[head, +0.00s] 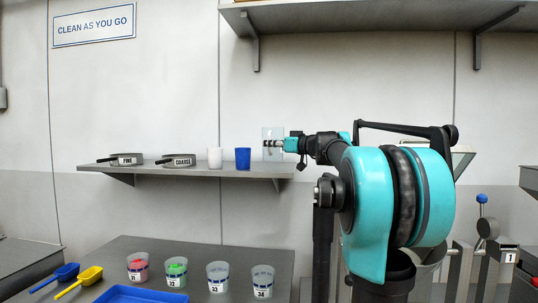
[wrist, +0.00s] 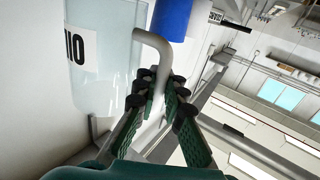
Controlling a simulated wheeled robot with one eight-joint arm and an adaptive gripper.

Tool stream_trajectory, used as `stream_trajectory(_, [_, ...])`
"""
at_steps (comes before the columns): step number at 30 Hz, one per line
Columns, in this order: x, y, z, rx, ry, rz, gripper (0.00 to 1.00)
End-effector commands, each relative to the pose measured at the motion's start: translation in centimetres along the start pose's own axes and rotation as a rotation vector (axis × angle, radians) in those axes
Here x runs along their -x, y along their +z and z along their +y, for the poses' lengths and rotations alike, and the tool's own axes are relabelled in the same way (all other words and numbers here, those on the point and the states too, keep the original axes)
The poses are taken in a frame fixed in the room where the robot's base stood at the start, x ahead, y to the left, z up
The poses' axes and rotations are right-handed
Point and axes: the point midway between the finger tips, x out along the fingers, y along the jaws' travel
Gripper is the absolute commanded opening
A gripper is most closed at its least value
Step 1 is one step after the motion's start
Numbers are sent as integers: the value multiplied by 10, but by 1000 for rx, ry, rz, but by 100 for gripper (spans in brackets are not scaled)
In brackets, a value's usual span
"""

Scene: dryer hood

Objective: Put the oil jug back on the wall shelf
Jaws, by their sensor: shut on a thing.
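The oil jug (head: 279,134) is a clear container at the right end of the wall shelf (head: 190,170) in the head view, right of a blue cup (head: 243,158). Its base shows at about the height of the shelf top; I cannot tell whether it touches. In the wrist view the jug (wrist: 105,65) fills the upper left, with a partly cut-off OIL label and a grey bent handle (wrist: 158,45). My gripper (head: 270,144) reaches the jug from the right. In the wrist view its fingers (wrist: 161,95) are shut around the handle.
On the shelf stand a white cup (head: 215,158) and two grey pans marked FINE (head: 127,160) and COARSE (head: 179,161). An upper shelf (head: 380,16) hangs above. The table below (head: 150,250) holds several numbered cups, two scoops and a blue tray (head: 150,295).

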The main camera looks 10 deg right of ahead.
Motion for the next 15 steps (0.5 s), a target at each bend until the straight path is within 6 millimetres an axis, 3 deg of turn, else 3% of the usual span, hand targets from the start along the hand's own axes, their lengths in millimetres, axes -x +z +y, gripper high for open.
stream_trajectory(9, [0, 36, 0, 0, 0, 0, 0])
stream_trajectory(15, [0, 36, 0, 0, 0, 0, 0])
